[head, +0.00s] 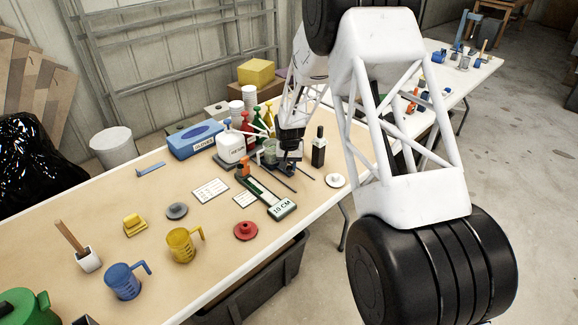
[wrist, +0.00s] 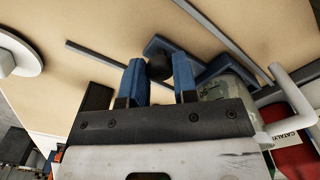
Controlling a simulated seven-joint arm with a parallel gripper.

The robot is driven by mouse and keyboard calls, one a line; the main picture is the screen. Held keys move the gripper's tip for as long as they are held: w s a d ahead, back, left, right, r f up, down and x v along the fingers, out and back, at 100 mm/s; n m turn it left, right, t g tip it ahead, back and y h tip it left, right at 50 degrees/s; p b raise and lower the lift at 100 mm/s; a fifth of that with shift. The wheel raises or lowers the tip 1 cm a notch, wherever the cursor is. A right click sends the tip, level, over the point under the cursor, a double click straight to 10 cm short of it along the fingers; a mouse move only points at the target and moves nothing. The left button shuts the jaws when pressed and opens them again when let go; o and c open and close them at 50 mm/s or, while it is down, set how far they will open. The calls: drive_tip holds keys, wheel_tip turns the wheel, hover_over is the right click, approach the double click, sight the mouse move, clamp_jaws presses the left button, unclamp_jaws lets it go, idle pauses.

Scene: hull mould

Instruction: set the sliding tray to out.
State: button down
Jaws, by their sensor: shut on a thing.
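The sliding tray shows in the wrist view as a blue-grey frame (wrist: 205,68) with a round black knob (wrist: 158,68). My gripper (wrist: 155,72) has its two blue fingers shut on this knob, one on each side. Two straight grey rails extend from the tray: one rail (wrist: 100,56) at left and another (wrist: 205,20) at upper right. In the head view, my gripper (head: 289,155) is down at the tray among the bottles, and the rails (head: 280,178) reach toward the table's front edge. My arm and the gripper hide part of the tray.
A white bottle (head: 231,148), a red bottle (head: 248,130) and other bottles stand close left of my gripper. A green-and-white gauge (head: 281,208) and a white disc (head: 335,181) lie in front. The table's front-left has cups and lids.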

drive_tip(key=s+d, duration=1)
drive_tip(key=shift+d, duration=0.1)
idle(0.3)
drive_tip(key=c, duration=0.9)
unclamp_jaws()
wheel_tip(320, 180, up, 8)
drive_tip(key=shift+f, duration=0.1)
